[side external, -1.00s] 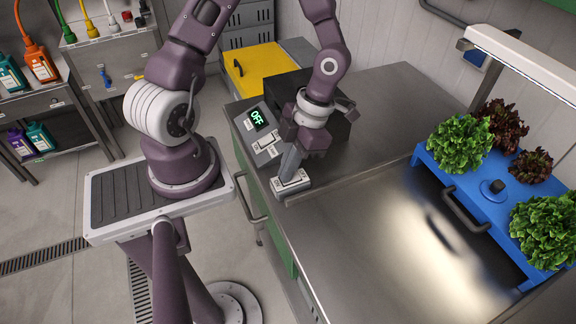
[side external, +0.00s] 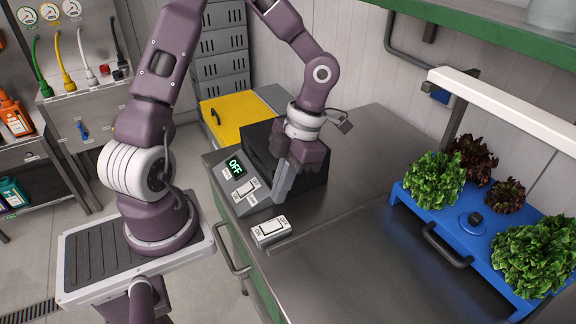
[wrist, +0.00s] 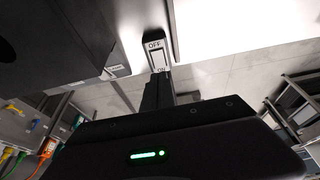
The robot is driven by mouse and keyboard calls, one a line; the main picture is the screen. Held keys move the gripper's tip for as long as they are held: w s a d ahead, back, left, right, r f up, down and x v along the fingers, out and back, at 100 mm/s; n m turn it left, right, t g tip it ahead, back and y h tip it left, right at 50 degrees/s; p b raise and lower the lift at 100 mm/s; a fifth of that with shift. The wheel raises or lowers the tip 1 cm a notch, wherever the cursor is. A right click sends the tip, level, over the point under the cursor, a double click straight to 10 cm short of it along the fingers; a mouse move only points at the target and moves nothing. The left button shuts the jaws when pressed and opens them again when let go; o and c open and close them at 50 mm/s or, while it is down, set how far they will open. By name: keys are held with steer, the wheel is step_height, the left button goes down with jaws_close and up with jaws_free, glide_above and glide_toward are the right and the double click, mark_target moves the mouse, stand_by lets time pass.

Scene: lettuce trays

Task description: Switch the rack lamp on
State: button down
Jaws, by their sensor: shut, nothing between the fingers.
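A small white rocker switch box (side external: 270,231) with ON and OFF marks sits on the steel counter near its front left edge. It also shows in the wrist view (wrist: 156,54), just beyond my fingertips. My gripper (side external: 280,199) is shut and empty, pointing down behind the box and apart from it in the side view. A grey panel (side external: 228,184) left of my gripper carries a green OFF display (side external: 235,165) and another rocker switch (side external: 248,189). The white lamp bar (side external: 505,100) hangs over the rack at right; I cannot tell whether it is lit.
A dark box (side external: 262,150) stands right behind the panel and my gripper. A blue tray (side external: 445,222) at right holds several green and dark red lettuces, with a handle (side external: 447,244) in front. The counter between switch box and tray is clear.

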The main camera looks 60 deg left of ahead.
mark_target(264, 228)
steer(key=v, duration=0.7)
steer(key=shift+r, duration=0.15)
steer(key=x, duration=1.4)
steer(key=shift+s, duration=0.3)
steer(key=shift+s+f, duration=0.1)
steer(key=shift+f, duration=0.15)
steer(key=shift+w+r, duration=0.15)
steer(key=shift+w, duration=0.7)
